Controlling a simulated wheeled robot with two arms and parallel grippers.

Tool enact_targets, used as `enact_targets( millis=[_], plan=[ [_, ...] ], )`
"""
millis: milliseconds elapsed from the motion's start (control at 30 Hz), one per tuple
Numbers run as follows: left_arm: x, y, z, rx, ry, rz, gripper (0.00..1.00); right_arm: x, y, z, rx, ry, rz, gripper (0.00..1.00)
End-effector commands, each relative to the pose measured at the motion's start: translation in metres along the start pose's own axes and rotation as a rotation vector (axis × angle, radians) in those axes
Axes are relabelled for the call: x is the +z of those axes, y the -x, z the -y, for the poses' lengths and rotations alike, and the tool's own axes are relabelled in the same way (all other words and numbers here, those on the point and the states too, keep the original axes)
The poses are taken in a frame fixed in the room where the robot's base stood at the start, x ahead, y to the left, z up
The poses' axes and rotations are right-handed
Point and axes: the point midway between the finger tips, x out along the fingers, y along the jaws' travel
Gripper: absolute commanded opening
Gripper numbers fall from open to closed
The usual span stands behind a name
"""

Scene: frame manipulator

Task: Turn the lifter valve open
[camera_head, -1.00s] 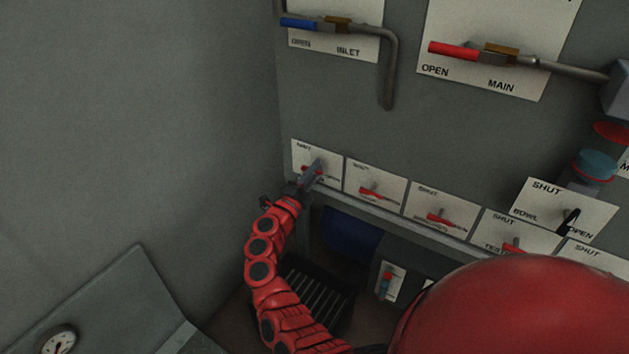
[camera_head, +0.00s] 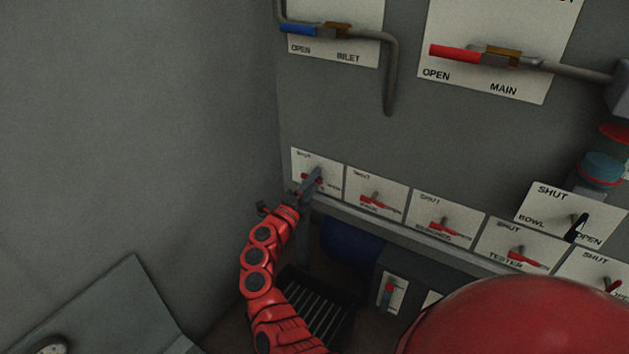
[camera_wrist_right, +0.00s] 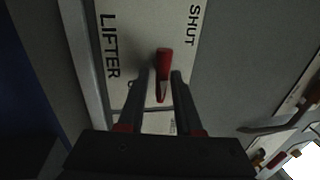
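The lifter valve has a small red lever (camera_head: 309,177) on a white plate (camera_head: 299,158), the leftmost of a row in the head view. In the right wrist view, the plate (camera_wrist_right: 150,22) reads LIFTER and SHUT, and the red lever (camera_wrist_right: 162,62) stands out from it. My right gripper (camera_head: 318,173) is at this plate in the head view and covers part of it. In the wrist view, the right gripper's fingers (camera_wrist_right: 163,76) are apart, one on each side of the lever; whether they touch it is unclear. My left gripper is out of view.
More plates with red levers, such as the tester valve (camera_head: 517,252), continue to the right. The bowl valve (camera_head: 577,226) has a black lever. Inlet (camera_head: 299,30) and main (camera_head: 455,53) valves are above. A ledge (camera_head: 400,230) runs below the row.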

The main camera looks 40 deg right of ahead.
Motion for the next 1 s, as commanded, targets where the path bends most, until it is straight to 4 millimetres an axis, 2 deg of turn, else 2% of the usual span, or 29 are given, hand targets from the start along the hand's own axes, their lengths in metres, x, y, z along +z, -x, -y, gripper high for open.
enact_targets(
  millis=[233,367,467,800,1000],
  plan=[
    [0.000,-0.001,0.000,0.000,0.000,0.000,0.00,0.000,0.002,0.001,-0.001,0.000,0.001,0.33],
    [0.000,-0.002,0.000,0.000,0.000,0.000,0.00,0.001,0.016,0.001,-0.001,0.001,0.002,0.33],
    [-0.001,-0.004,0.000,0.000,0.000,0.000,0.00,0.001,0.038,0.000,0.001,0.002,0.004,0.33],
    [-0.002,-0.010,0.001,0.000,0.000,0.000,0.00,0.001,0.127,0.000,0.001,0.001,0.005,0.33],
    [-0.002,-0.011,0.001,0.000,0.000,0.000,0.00,0.001,0.161,0.000,0.000,0.000,0.003,0.33]
  ],
)
